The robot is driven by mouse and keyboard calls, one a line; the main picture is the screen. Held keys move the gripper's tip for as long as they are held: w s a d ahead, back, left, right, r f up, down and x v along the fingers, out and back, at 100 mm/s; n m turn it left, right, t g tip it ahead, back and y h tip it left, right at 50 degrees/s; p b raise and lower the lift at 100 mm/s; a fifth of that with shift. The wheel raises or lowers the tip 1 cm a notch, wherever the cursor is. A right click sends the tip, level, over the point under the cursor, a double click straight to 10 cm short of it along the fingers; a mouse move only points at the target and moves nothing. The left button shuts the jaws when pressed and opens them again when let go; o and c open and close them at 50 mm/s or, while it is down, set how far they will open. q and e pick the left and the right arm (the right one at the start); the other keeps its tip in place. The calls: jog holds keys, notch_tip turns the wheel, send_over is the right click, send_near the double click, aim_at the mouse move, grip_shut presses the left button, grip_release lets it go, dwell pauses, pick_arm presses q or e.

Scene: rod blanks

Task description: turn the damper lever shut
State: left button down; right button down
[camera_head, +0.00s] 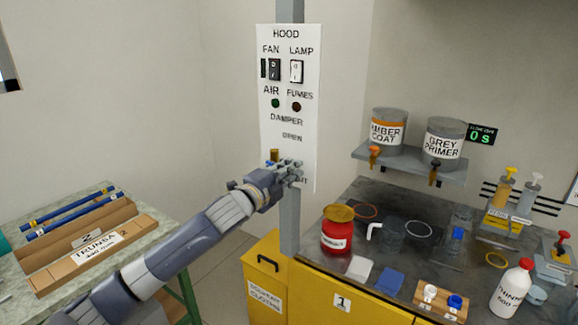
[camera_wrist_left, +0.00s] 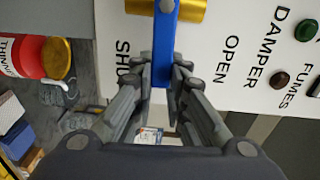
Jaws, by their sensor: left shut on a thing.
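The damper lever is a blue bar (camera_wrist_left: 163,40) on a brass hub (camera_wrist_left: 192,8), seen in the left wrist view. It stands out from the hub between the printed words OPEN (camera_wrist_left: 232,60) and SHUT (camera_wrist_left: 122,65), somewhat nearer SHUT. My left gripper (camera_wrist_left: 163,74) is shut on the lever near its free end, one finger on each side. In the head view, my left gripper (camera_head: 291,170) is at the lower part of the white HOOD panel (camera_head: 300,115) and hides most of the lever and part of the SHUT label. My right gripper is not in view.
The panel is on a grey post (camera_head: 290,222). It also carries fan and lamp switches (camera_head: 296,71) and two round indicators. A yellow bin (camera_head: 265,262) stands below. A bench with a red thinner can (camera_head: 337,235) is at right, a table with a rod box (camera_head: 85,262) at left.

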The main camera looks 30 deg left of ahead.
pick_arm(q)
jog(key=shift+f+m, duration=0.4)
jog(key=shift+m, duration=0.1)
jog(key=c, duration=1.6)
grip_release()
jog(key=shift+o, duration=0.2)
jog(key=shift+r, duration=0.1)
jog(key=s, duration=1.2)
jog(key=shift+a, duration=0.45)
